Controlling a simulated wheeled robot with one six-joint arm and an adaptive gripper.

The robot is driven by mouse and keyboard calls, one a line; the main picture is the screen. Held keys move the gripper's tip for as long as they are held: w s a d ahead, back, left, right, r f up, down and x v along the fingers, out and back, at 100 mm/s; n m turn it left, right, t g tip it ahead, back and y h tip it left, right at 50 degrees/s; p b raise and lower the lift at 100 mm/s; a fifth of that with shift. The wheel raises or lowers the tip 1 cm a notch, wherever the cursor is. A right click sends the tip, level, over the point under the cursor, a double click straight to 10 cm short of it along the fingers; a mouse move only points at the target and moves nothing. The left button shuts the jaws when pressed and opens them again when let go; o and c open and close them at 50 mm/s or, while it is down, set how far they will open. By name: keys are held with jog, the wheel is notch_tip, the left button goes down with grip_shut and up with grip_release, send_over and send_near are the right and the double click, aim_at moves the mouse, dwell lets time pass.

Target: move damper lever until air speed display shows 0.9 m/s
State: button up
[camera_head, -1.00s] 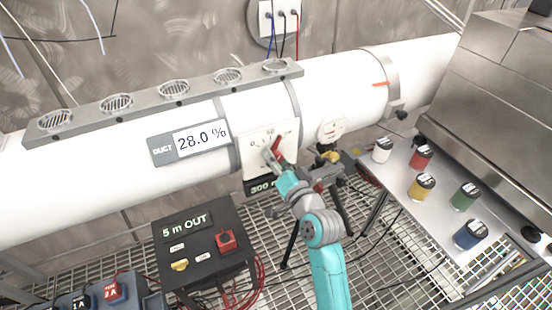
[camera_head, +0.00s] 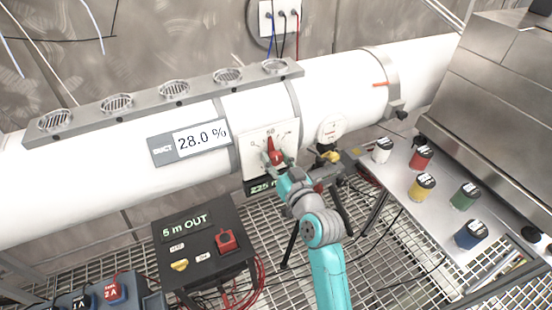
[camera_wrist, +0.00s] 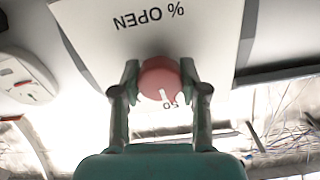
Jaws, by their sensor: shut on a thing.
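The red damper lever (camera_head: 274,150) sits on a white dial plate (camera_head: 251,152) on the white duct. It points nearly straight up, near the 50 mark. My gripper (camera_head: 279,163) is at the lever in front of the plate. In the wrist view my gripper (camera_wrist: 163,84) has its two fingers on either side of the round red knob (camera_wrist: 160,74), closed on it. The plate reads "% OPEN" upside down there. A small dark display (camera_head: 261,187) with green text under the plate reads about "225 m"; my gripper hides the rest. I see no reading in m/s.
A duct display (camera_head: 202,139) reads 28.0 %. A round gauge (camera_head: 331,129) is right of the plate. A black box (camera_head: 205,225) marked "5 m OUT" stands below left. Several coloured jars stand on a shelf (camera_head: 408,181) at right.

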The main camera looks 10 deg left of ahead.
dwell(0.3)
jog(key=o, duration=1.1)
jog(key=shift+o, duration=0.2)
jog(key=v, duration=1.2)
jog(key=shift+f, duration=0.1)
jog(key=s+d+f+m+h, duration=0.2)
jog(key=s+d+f+h, duration=0.1)
jog(key=s+d+f, duration=0.4)
jog(key=s+d+f+m+h, duration=0.25)
jog(key=s+d+f, duration=0.3)
jog(key=s, duration=0.45)
jog(key=s+d+r+h, duration=0.1)
jog(key=s+d+h, duration=0.1)
jog(key=s, duration=0.9)
jog(key=s+d+r+h, duration=0.2)
jog(key=s+d, duration=0.3)
jog(key=s, duration=0.7)
jog(key=shift+d, duration=0.2)
